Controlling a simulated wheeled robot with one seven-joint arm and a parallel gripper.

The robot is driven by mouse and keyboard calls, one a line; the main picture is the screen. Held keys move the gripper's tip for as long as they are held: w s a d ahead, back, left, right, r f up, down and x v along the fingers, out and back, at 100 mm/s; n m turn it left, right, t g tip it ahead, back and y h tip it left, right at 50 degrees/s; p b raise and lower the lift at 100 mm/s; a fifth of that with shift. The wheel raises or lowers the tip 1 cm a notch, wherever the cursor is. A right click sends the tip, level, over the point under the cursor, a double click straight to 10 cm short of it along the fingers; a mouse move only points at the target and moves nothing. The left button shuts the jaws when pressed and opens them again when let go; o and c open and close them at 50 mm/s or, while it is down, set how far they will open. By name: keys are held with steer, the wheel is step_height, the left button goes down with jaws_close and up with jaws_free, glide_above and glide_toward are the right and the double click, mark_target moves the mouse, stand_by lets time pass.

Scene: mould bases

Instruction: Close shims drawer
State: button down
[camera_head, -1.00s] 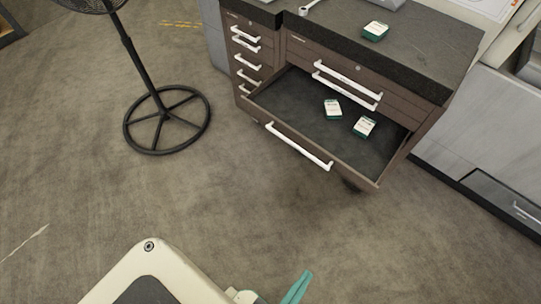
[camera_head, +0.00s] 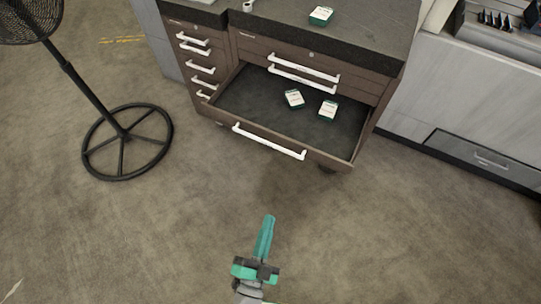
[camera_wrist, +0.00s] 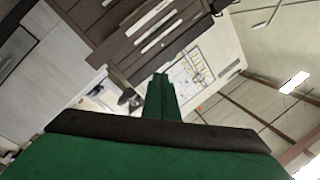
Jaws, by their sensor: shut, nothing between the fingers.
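The open drawer (camera_head: 232,105) sticks out from the brown cabinet (camera_head: 375,88), with a white bar handle (camera_head: 268,142) on its front. Two small white-and-green boxes lie inside: one on the left (camera_head: 294,99) and one on the right (camera_head: 327,109). Whether it is labelled for shims cannot be read. My gripper (camera_head: 268,218) is shut and empty, in front of and below the drawer handle, apart from it. In the wrist view my green gripper fingers (camera_wrist: 161,80) are together, with cabinet drawers beyond them.
A black pedestal fan (camera_head: 127,140) stands on the floor at left. Another white-and-green box (camera_head: 321,15) sits on the cabinet top. A grey cabinet (camera_head: 440,110) stands at right. The floor between my gripper and the drawer is clear.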

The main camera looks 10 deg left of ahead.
steer(key=w+a+f+m+g+h, duration=0.1)
steer(key=w+a+f+m+h, duration=0.1)
steer(key=w+a+f+m, duration=0.35)
steer(key=w+a+f+m+g+h, duration=0.1)
steer(key=w+a+f+m+h, duration=0.15)
steer(key=w+m, duration=0.5)
steer(key=w+d, duration=0.2)
steer(key=w, duration=0.5)
steer(key=w+d+n, duration=0.1)
steer(key=w+d, duration=0.2)
steer(key=w, duration=0.4)
steer(key=shift+w+f+y, duration=0.25)
steer(key=shift+w+y, duration=0.05)
steer(key=shift+y, duration=0.15)
steer(key=shift+w+d, duration=0.1)
steer(key=shift+d, duration=0.05)
